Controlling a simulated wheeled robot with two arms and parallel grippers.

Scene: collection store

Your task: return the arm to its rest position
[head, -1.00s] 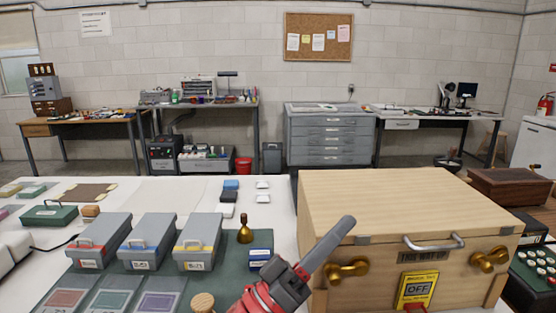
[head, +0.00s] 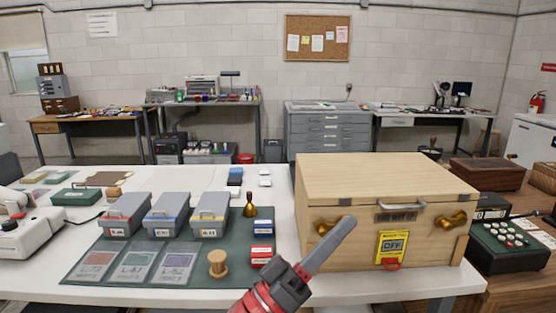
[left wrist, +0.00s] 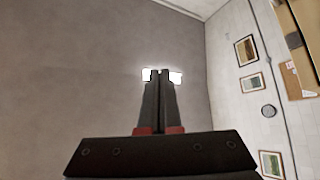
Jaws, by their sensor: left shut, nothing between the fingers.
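My left gripper (head: 335,245) shows low in the middle of the head view, raised in front of the wooden box and pointing up to the right. Its dark fingers are together with nothing between them. My right gripper is not in view.
A large wooden box (head: 385,170) with an OFF sign stands on the white table (head: 180,293). Left of it are grey boxes (head: 172,215), a bell (head: 250,207) and a wooden spool (head: 217,263) on a green mat. Dark wooden boxes (head: 490,174) stand at the right.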

